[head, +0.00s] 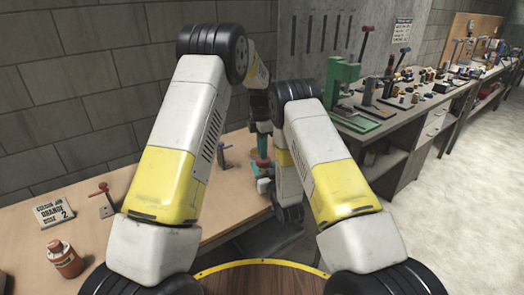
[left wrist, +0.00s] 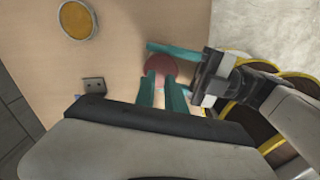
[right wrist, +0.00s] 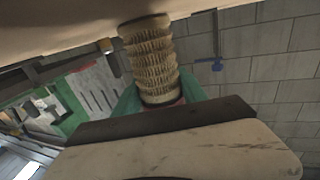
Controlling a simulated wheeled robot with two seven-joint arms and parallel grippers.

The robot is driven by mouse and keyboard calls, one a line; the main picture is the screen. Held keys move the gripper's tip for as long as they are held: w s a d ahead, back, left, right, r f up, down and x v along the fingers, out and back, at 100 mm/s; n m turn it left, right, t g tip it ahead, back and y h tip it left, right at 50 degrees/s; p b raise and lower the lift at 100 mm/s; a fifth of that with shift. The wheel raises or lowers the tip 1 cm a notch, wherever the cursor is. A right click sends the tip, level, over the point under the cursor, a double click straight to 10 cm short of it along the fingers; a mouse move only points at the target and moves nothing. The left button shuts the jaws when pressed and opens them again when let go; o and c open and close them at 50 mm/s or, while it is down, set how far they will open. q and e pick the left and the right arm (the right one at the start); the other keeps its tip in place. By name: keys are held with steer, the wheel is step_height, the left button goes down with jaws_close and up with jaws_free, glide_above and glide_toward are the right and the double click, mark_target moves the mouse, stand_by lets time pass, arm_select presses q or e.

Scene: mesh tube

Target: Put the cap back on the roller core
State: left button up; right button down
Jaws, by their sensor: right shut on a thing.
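The roller core (right wrist: 150,62) shows in the right wrist view as a tan ribbed cylinder, with the teal fingers of my right gripper (right wrist: 160,98) on both sides of its near end. My right gripper is shut on it; in the left wrist view it reaches in from the right. A reddish round piece (left wrist: 160,66) lies at the tips of my left gripper (left wrist: 161,80), which points down with its fingers apart. This piece also shows in the head view (head: 262,163). I cannot tell whether it is the cap or the core's end.
A round amber piece with a grey rim (left wrist: 76,20) lies on the wooden bench (head: 160,188). A green press (head: 340,85) stands on another bench at the right.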

arm_select(q)
steer(key=shift+f, duration=0.3)
steer(key=shift+f, duration=0.25)
stand_by(0.4)
steer(key=shift+r, duration=2)
arm_select(e)
steer(key=c, duration=0.6)
jaws_free()
steer(key=shift+o, duration=0.2)
